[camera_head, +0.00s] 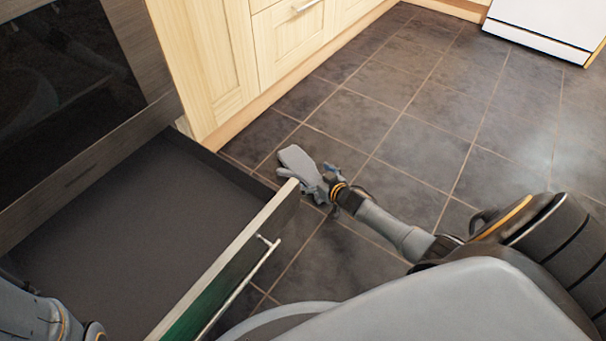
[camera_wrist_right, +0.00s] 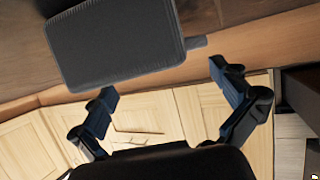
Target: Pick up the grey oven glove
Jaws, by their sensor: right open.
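The grey oven glove (camera_head: 297,162) shows in the head view as a light grey flat shape at my right gripper's fingers, just beyond the corner of an open drawer. In the right wrist view the glove (camera_wrist_right: 115,45) is a dark grey padded piece with a ribbed edge and a small tab, at the upper left. My right gripper (camera_head: 320,180) is open. In the wrist view its two fingertips (camera_wrist_right: 162,82) are apart, with the glove ahead and toward the left finger. I cannot tell whether they touch it, or what supports it. My left gripper is not in view.
The open drawer (camera_head: 150,215) with a dark floor fills the lower left, its front panel (camera_head: 240,250) close to my right gripper. A dark glass oven door (camera_head: 70,90) and wooden cabinets (camera_head: 290,45) stand behind. The tiled floor (camera_head: 400,140) is clear to the right.

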